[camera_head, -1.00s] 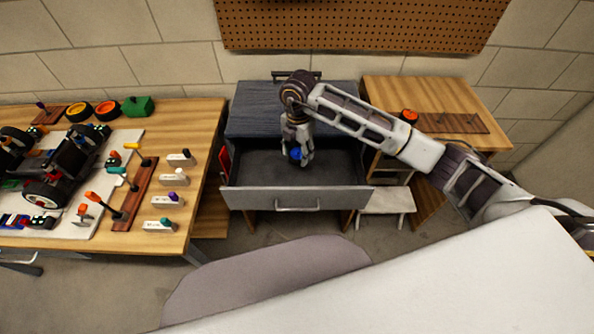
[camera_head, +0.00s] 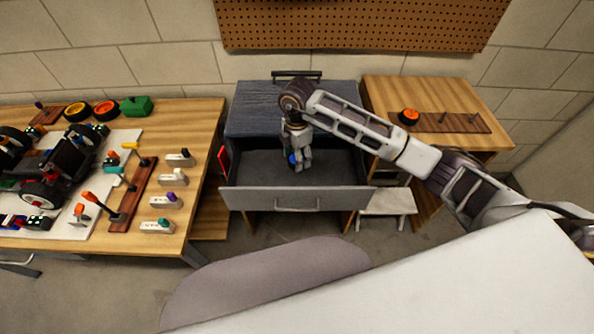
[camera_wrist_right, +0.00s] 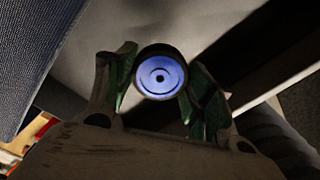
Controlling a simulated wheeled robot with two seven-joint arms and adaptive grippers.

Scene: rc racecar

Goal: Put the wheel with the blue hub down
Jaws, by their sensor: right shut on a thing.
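The wheel with the blue hub shows in the right wrist view (camera_wrist_right: 160,76), its blue hub facing the camera and a dark tyre around it. My right gripper (camera_wrist_right: 160,88) is shut on it, one green-padded finger on each side. In the head view the gripper (camera_head: 297,166) points down inside the open drawer (camera_head: 340,169) of the dark cabinet, and a bit of the blue hub (camera_head: 292,159) shows beside its fingers. I cannot tell whether the wheel touches the drawer floor. My left gripper is not in view.
The drawer's grey front panel (camera_head: 295,199) stands pulled out towards me. The left table (camera_head: 205,125) holds a car, several loose wheels and small labelled blocks. A wooden side table (camera_head: 385,90) with an orange-hub wheel (camera_head: 408,117) stands at the right. The drawer floor around the gripper looks clear.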

